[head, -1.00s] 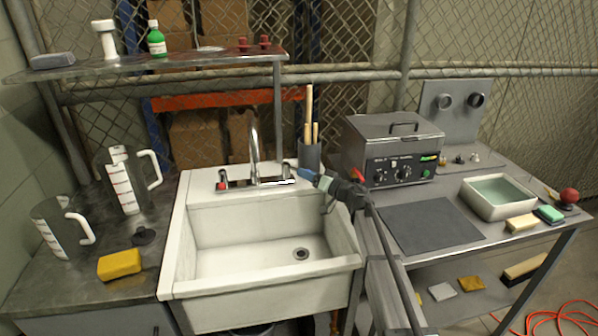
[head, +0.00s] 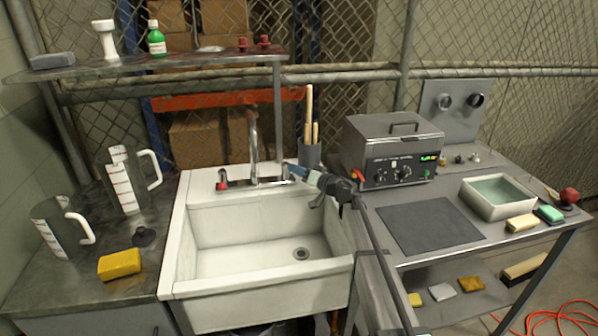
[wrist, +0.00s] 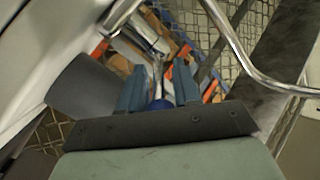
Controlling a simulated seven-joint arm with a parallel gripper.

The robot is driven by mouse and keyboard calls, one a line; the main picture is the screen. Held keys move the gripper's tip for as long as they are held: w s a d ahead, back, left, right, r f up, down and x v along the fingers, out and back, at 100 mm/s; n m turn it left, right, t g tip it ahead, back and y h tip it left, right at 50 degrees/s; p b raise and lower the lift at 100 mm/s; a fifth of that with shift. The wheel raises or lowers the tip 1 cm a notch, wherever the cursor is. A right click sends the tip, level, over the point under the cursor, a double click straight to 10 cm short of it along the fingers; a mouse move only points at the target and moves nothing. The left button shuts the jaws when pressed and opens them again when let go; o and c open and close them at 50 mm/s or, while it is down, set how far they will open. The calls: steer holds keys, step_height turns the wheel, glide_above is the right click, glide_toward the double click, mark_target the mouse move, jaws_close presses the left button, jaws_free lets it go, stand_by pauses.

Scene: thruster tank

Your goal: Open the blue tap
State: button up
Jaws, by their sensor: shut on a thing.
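The chrome faucet (head: 253,140) stands at the back of the white sink (head: 200,215), with a red-marked tap (head: 222,186) on its left. My gripper (head: 291,171) is at the faucet's right-hand tap, which it mostly covers in the head view. In the wrist view, the blue tap (wrist: 160,104) shows as a blue end with a thin chrome lever between the two blue-grey fingers of my gripper (wrist: 158,85). The fingers are shut on it. How far the tap is turned cannot be told. No water shows at the spout.
A grey holder (head: 310,155) with wooden-handled tools stands just behind my gripper. A metal heating box (head: 388,150) stands to the right, and jugs (head: 128,180) and a yellow sponge (head: 119,264) to the left. The sink basin is empty.

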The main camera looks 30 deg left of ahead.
jaws_close()
steer(key=shift+w+n+g, duration=0.35)
steer(key=shift+n+g, duration=0.15)
steer(key=shift+g, duration=0.3)
steer(key=o, duration=0.6)
jaws_free()
steer(key=shift+o, duration=0.2)
steer(key=shift+d, duration=0.1)
steer(key=d, duration=0.7)
steer(key=shift+s+d, duration=0.2)
steer(key=shift+c, duration=0.2)
